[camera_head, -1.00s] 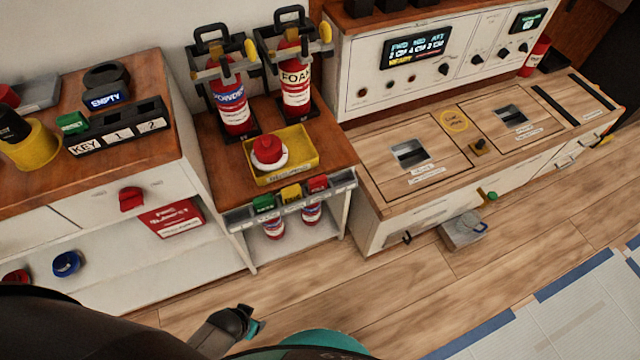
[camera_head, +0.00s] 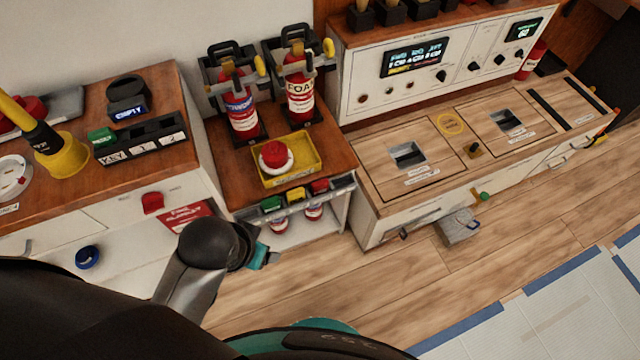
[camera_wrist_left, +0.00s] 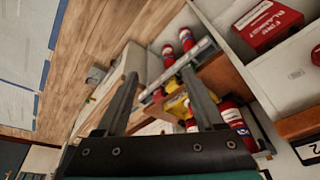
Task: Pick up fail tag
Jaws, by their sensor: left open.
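A rack (camera_head: 300,203) on the front edge of the low wooden stand holds a green tag (camera_head: 271,204), a yellow tag (camera_head: 296,194) and a red tag (camera_head: 320,186). Their lettering is too small to read, so I cannot confirm which is the fail tag. My left gripper (camera_head: 264,255) is in front of and below the rack, apart from it. In the left wrist view the two fingers (camera_wrist_left: 158,75) are spread and empty, with the rack and stand beyond them. My right gripper is not in view.
A yellow tray (camera_head: 313,162) with a red button (camera_head: 275,156) sits behind the rack. Two red extinguishers (camera_head: 299,100) stand behind that. The left cabinet has a red knob (camera_head: 152,203) near my arm. Open wooden floor (camera_head: 330,285) lies in front.

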